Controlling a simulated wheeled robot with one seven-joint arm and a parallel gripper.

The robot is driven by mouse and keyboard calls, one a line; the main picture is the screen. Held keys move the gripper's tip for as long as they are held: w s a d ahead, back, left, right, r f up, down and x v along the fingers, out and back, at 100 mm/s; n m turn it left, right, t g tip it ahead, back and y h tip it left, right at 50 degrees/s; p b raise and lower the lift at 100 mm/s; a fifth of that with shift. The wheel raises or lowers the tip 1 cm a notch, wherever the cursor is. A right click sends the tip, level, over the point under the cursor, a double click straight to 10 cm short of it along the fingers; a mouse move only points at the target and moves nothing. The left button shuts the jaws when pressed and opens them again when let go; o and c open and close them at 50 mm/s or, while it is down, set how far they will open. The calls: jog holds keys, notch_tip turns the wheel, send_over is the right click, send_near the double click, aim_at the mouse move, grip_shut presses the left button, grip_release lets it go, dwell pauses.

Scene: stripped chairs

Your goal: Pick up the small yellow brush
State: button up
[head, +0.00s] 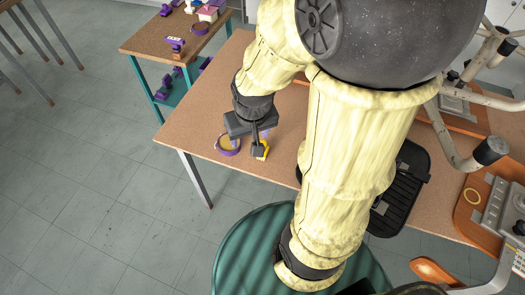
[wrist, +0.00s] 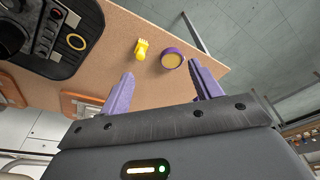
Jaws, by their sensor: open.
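The small yellow brush (wrist: 141,50) lies on the brown table top (wrist: 135,22) in the wrist view, ahead of my gripper and between the lines of its fingers. In the head view the brush (head: 261,149) shows near the table's left corner, partly covered by my gripper. My gripper (wrist: 157,92) has two purple fingers, spread apart with nothing between them. In the head view my gripper (head: 257,145) hangs over the table above the brush; its fingertips are hard to make out there.
A purple-rimmed round roll (wrist: 172,59) lies right beside the brush. A black tray with equipment (wrist: 75,42) and an orange-framed item (wrist: 80,103) are also on the table. A side table (head: 150,38) with purple tools stands behind. A green round surface (head: 240,262) is in front.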

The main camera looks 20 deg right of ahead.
jog(key=w+d+f+m+g+h+b, duration=0.1)
jog(key=w+d+f+m+b, duration=0.6)
jog(key=w+f, duration=0.4)
jog(key=d+f+b, duration=0.1)
jog(key=b, duration=0.1)
jog(key=shift+w+d+m+b, duration=0.15)
jog(key=shift+w+m+b, duration=0.15)
jog(key=shift+w+m, duration=0.1)
jog(key=shift+f, duration=0.1)
jog(key=f, duration=0.7)
jog(key=w+d+f, duration=0.1)
jog(key=f, duration=0.3)
jog(key=shift+f+b, duration=0.25)
jog(key=shift+b, duration=0.05)
jog(key=shift+w+d+f, duration=0.1)
jog(key=shift+f, duration=0.2)
